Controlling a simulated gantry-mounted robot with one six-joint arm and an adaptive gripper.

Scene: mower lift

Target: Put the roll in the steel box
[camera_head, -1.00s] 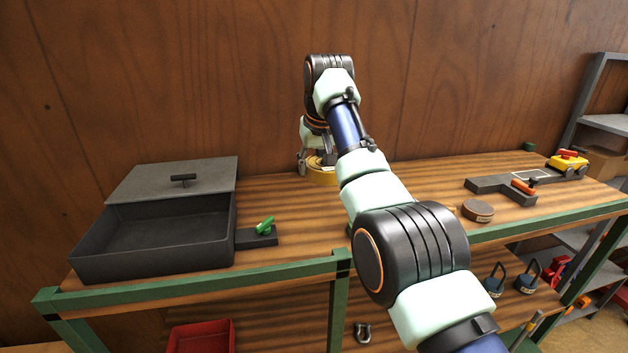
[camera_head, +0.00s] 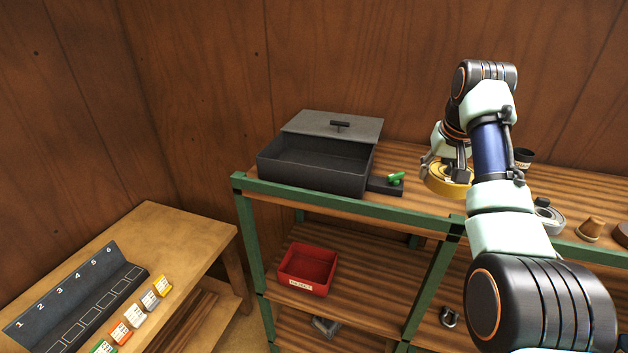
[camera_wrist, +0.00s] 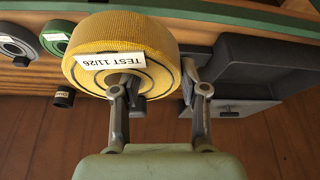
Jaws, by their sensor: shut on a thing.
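The yellow roll (camera_head: 447,180) is in my gripper (camera_head: 457,160), at the right of the steel box. In the wrist view the yellow roll (camera_wrist: 125,45) carries a white label reading "TEST 11/26". My gripper (camera_wrist: 160,88) is shut on its wall, with one finger in the core and the other outside. The roll appears raised over the bench. The dark grey steel box (camera_head: 312,178) stands on the bench with its inside showing empty. Its handled lid (camera_head: 332,127) sits at the back, leaving the front open. The box (camera_wrist: 265,85) also shows in the wrist view.
A red bin (camera_head: 308,268) is on the shelf below.

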